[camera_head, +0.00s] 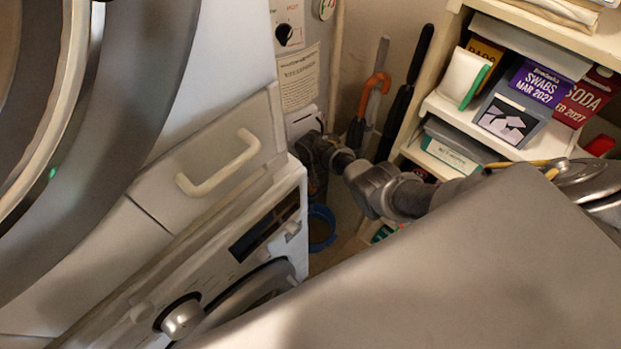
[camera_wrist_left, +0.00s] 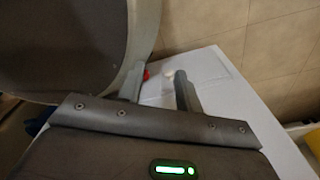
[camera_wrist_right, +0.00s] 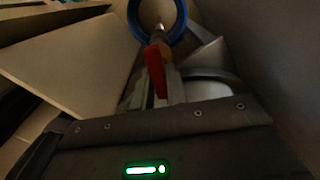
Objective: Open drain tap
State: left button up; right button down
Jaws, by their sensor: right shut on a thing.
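The drain tap shows in the right wrist view as a red lever (camera_wrist_right: 152,72) with a brass-coloured body (camera_wrist_right: 164,50) beyond it. My right gripper (camera_wrist_right: 157,88) is shut on the red lever. In the head view my right arm reaches into the gap beside the white washing machine (camera_head: 215,270); its fingertips and the tap are hidden there. A blue bucket (camera_head: 322,228) stands on the floor below, and its rim (camera_wrist_right: 133,14) lies beyond the tap in the right wrist view. My left gripper (camera_wrist_left: 160,82) is open and empty above a white surface (camera_wrist_left: 225,85).
A drawer front with a white handle (camera_head: 218,163) is left of the gap. A shelf unit (camera_head: 440,105) with boxes stands right of my right arm. The gap is narrow.

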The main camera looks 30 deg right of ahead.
jog(key=c, duration=1.4)
grip_release()
notch_tip(320, 180, up, 10)
jog(key=p, duration=0.3)
jog(key=shift+p, duration=0.4)
jog(key=shift+r, duration=0.4)
jog(key=shift+s+f, duration=0.1)
jog(key=shift+s, duration=0.05)
